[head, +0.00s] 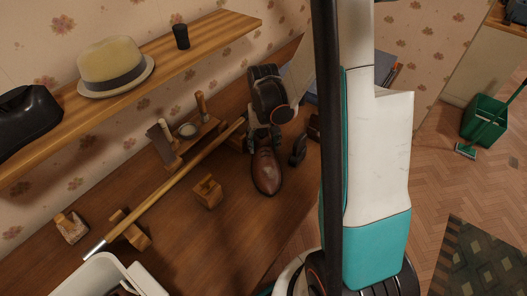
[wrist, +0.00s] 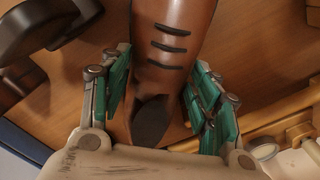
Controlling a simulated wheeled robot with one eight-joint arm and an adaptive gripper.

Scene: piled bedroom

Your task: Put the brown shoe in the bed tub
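The brown shoe (head: 266,172) lies on the wooden desk in the head view, toe toward the camera. My gripper (head: 264,135) is low over its heel end. In the wrist view the shoe (wrist: 172,60), with dark straps and a dark opening, lies between the green finger pads of my gripper (wrist: 160,90). The fingers stand apart on either side, with narrow gaps seeming to show; firm contact is not visible. A white tub (head: 95,268) is cut off at the lower left of the head view; whether it is the bed tub I cannot tell.
The desk (head: 190,235) also holds a long pole (head: 175,185), a small wooden block (head: 207,191) and a dark object (head: 298,150) close right of the shoe. A shelf above bears a hat (head: 113,66). A green bin (head: 484,120) stands on the floor.

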